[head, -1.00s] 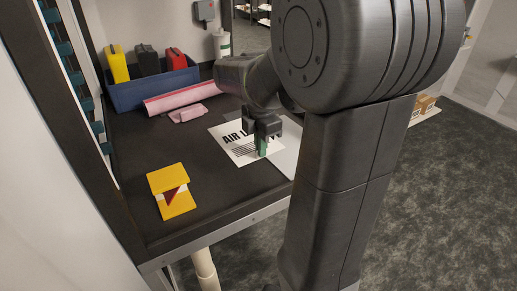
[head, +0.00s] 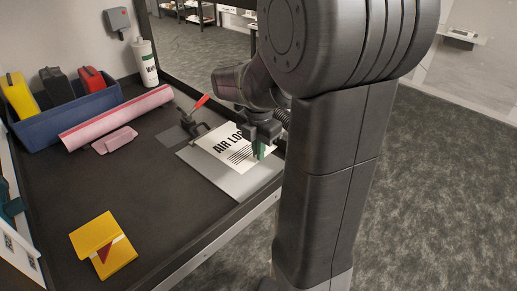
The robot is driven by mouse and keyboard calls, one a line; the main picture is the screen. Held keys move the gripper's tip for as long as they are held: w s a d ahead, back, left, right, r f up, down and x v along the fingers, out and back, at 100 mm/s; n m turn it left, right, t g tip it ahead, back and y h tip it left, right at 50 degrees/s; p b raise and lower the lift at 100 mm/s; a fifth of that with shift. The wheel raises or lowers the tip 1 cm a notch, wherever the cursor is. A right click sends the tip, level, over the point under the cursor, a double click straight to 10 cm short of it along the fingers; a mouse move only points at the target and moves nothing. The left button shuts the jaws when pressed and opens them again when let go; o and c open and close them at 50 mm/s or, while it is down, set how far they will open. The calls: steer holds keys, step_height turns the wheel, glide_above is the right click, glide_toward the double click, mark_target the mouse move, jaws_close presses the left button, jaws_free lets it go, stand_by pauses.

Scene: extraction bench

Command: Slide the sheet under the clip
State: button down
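The white sheet (head: 226,156), printed "AIR LOG" in black, is over a flat grey board (head: 228,183) at the right of the bench. It covers much of the board, and a bare grey strip shows along the near side. The clip (head: 196,126), dark with a raised red handle (head: 201,102), is at the board's far left end. The sheet's far left edge is close to the clip; I cannot tell whether any of it is underneath. My gripper (head: 259,152), with a green fingertip, appears shut on the sheet's right edge. My arm hides part of that side.
A yellow folder (head: 104,246) lies at the front left. A pink roll (head: 117,117) and a small pink block (head: 115,140) lie left of the board. The bench middle is clear.

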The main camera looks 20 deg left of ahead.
mark_target(245, 152)
steer(key=shift+w+a+f+b, duration=0.1)
steer(key=shift+a+f+b, duration=0.15)
steer(key=shift+f+b, duration=1.15)
steer(key=shift+a+f+b, duration=0.2)
steer(key=shift+f+b, duration=0.6)
steer(key=shift+f, duration=1.05)
steer(key=shift+w+a+r, duration=0.15)
steer(key=shift+a, duration=0.15)
steer(key=shift+w+a+f+p, duration=0.1)
steer(key=shift+w+a+p, duration=0.2)
steer(key=shift+a, duration=0.5)
steer(key=shift+w+a+f+p, duration=0.1)
steer(key=shift+w+a+p, duration=0.15)
steer(key=shift+a, duration=0.55)
steer(key=shift+f, duration=0.3)
steer(key=c, duration=1.6)
jaws_free()
steer(key=shift+r, duration=0.1)
step_height(245, 152, up, 14)
steer(key=shift+f+b, duration=0.15)
steer(key=shift+b, duration=0.2)
